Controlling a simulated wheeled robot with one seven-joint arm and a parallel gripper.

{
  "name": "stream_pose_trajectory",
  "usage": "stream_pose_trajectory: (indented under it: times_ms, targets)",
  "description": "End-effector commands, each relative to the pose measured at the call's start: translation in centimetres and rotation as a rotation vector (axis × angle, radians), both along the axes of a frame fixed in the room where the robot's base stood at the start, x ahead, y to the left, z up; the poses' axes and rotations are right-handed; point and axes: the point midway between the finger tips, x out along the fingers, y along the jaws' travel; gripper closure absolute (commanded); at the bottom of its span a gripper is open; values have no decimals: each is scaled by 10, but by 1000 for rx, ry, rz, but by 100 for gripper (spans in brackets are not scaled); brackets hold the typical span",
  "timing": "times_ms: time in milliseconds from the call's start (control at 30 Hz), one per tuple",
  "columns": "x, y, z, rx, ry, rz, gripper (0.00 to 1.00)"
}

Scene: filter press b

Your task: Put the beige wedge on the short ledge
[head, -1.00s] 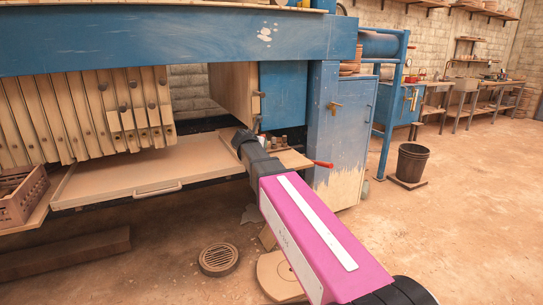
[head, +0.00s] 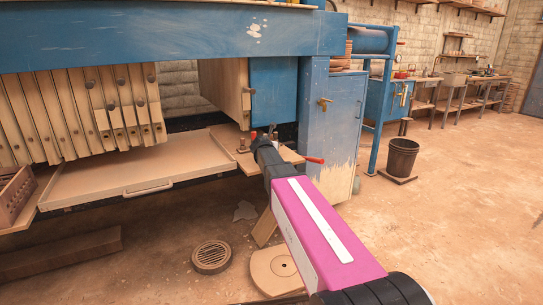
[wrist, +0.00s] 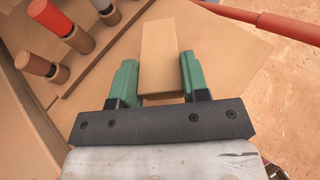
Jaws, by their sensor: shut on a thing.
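The beige wedge (wrist: 160,55) is a plain tan block between the two green fingers of my gripper (wrist: 159,72) in the wrist view. My gripper is shut on it. In the head view my gripper (head: 262,142) is at the tan ledge (head: 288,155) to the right of the wide tray; the wedge is hidden there by the arm. In the wrist view the ledge (wrist: 225,50) lies beneath and beyond the wedge. I cannot tell whether the wedge touches it.
Several small capped pegs or bottles (wrist: 60,30) stand in a rack left of the wedge. A red handle (wrist: 285,28) runs along the right. The wide tray (head: 130,165) lies left. A blue cabinet (head: 335,115) stands behind right. A drain grate (head: 211,257) is on the floor.

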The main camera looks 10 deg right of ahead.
Motion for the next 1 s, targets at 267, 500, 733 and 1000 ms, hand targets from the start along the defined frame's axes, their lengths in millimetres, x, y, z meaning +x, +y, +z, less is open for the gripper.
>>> stream_pose_trajectory:
  times_ms: [267, 500, 733, 1000]
  targets:
    - [0, 0, -34, 0, 2, 0, 81]
    - [0, 0, -38, 0, 0, 0, 81]
    - [0, 0, -39, 0, 0, 0, 39]
    - [0, 0, -39, 0, 0, -1, 33]
